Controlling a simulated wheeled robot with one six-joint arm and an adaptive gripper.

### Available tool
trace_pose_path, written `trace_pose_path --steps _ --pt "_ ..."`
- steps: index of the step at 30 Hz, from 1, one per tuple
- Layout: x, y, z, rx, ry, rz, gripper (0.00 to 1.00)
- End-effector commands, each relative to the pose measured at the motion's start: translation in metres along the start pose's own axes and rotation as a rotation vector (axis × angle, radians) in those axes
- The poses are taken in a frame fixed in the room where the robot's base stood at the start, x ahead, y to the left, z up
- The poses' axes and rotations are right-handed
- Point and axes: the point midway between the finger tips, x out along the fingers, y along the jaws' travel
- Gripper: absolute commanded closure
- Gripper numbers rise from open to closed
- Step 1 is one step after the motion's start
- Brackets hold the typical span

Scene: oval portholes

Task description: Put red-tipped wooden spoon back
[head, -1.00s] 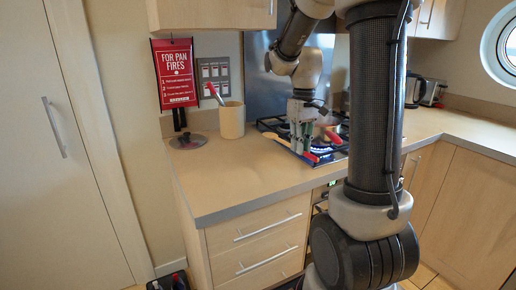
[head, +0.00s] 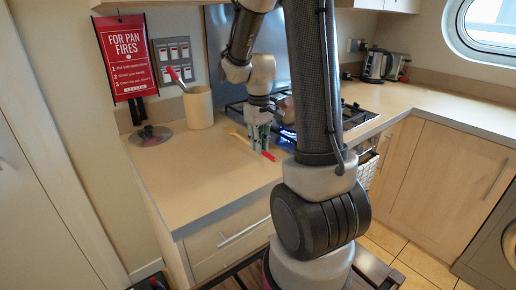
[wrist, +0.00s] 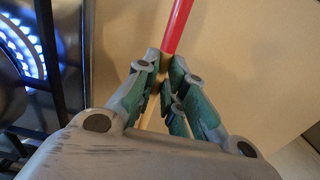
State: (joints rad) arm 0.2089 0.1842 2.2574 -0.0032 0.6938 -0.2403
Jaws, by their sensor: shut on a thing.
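My gripper (head: 259,146) is shut on the red-tipped wooden spoon, low over the counter just left of the hob. In the wrist view, the fingers (wrist: 164,80) close around the wooden shaft below the spoon's red end (wrist: 177,26). In the head view, the red tip (head: 268,156) shows to the right of the fingers and pale wood to the left. I cannot tell whether the spoon touches the counter. A beige crock (head: 199,108) stands at the back left, with a red-ended utensil (head: 176,76) leaning out of it.
The hob (head: 355,115) has a lit blue flame, also seen at the wrist view's left (wrist: 22,48). My arm hides part of the hob. The counter's front left (head: 185,185) is clear.

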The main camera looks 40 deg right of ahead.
Motion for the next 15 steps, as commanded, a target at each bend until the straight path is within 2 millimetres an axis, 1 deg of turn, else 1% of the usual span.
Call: trace_pose_path --steps 1,4,13,14,15 --pt "0.008 0.000 0.000 0.000 -0.003 -0.001 1.00" --pt "0.017 0.000 0.000 0.000 -0.001 0.000 1.00" --pt "0.018 0.000 0.000 0.000 0.000 0.000 1.00" --pt "0.019 0.000 0.000 0.000 0.000 0.000 0.86" --pt "0.019 0.000 0.000 0.000 0.000 0.000 0.79"
